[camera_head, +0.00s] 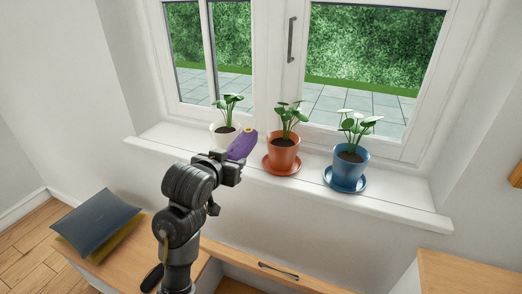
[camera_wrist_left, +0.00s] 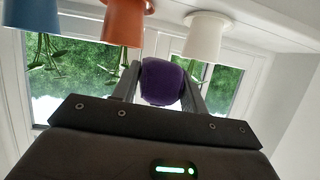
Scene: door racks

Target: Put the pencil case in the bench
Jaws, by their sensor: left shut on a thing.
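The purple pencil case (camera_head: 242,145) is held in my left gripper (camera_head: 232,160), in front of the windowsill between the white and orange pots. In the left wrist view the pencil case (camera_wrist_left: 162,82) sits between the two fingers of my left gripper (camera_wrist_left: 160,92). The bench (camera_head: 190,262) is low at the bottom of the head view, with a wooden top and an open section showing a front board with a dark handle (camera_head: 278,270). My left arm hides part of the bench. My right gripper is not in view.
A white pot (camera_head: 222,138), an orange pot (camera_head: 283,156) and a blue pot (camera_head: 349,168) with plants stand on the windowsill (camera_head: 400,208). Dark and yellow cushions (camera_head: 96,222) lie on the bench's left part. A wooden surface (camera_head: 470,274) is at lower right.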

